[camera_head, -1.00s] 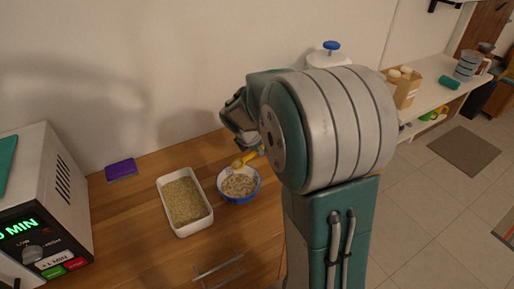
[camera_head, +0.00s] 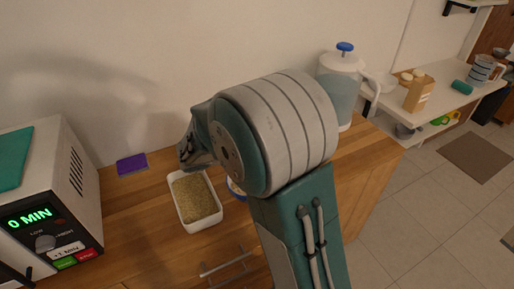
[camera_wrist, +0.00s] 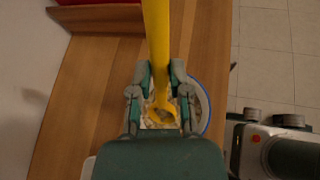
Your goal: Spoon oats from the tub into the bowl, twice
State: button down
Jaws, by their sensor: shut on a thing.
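The tub (camera_head: 182,215) is a white rectangular container of oats on the wooden counter. The bowl, blue-rimmed, stands just right of it, and my arm hides most of it; a sliver of its rim (camera_head: 234,188) shows. In the wrist view the bowl's rim (camera_wrist: 207,100) shows behind my gripper. My gripper (camera_wrist: 158,76) is shut on a yellow spoon (camera_wrist: 157,35), whose handle rises between the fingers. In the head view my gripper (camera_head: 188,154) is above the far end of the tub, and the spoon is hidden there. I cannot tell whether the spoon carries oats.
A microwave (camera_head: 75,190) with a green "0 MIN" display stands at the left. A purple block (camera_head: 132,164) lies near the wall. A water dispenser (camera_head: 341,90) stands at the back right of the counter. Bare wood lies between the microwave and the tub.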

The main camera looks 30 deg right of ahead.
jog(key=shift+a+r+h, duration=0.2)
jog(key=shift+a+h, duration=0.55)
jog(key=shift+h, duration=0.25)
jog(key=shift+d+r+y, duration=0.4)
jog(key=shift+d+r, duration=0.1)
jog(key=shift+d+r+y, duration=0.45)
jog(key=shift+r+y, duration=0.05)
jog(key=shift+y, duration=0.1)
jog(key=shift+a+f+h, duration=0.85)
jog(key=shift+f+h, duration=0.15)
jog(key=d+y, duration=0.2)
jog(key=y, duration=0.1)
jog(key=d+y, duration=0.1)
jog(key=y, duration=0.2)
jog(key=shift+d+f+m+y, duration=0.1)
jog(key=shift+d+m+y, duration=0.3)
jog(key=shift+d+f+m+g+y, duration=0.15)
jog(key=shift+d+y, duration=0.5)
jog(key=shift+y, duration=0.55)
jog(key=shift+d+m+g+y, duration=0.1)
jog(key=shift+d+y, duration=0.5)
jog(key=shift+y, duration=0.6)
jog(key=shift+d+f+m+g+y, duration=0.15)
jog(key=shift+d+y, duration=0.5)
jog(key=shift+y, duration=0.55)
jog(key=shift+r, duration=0.1)
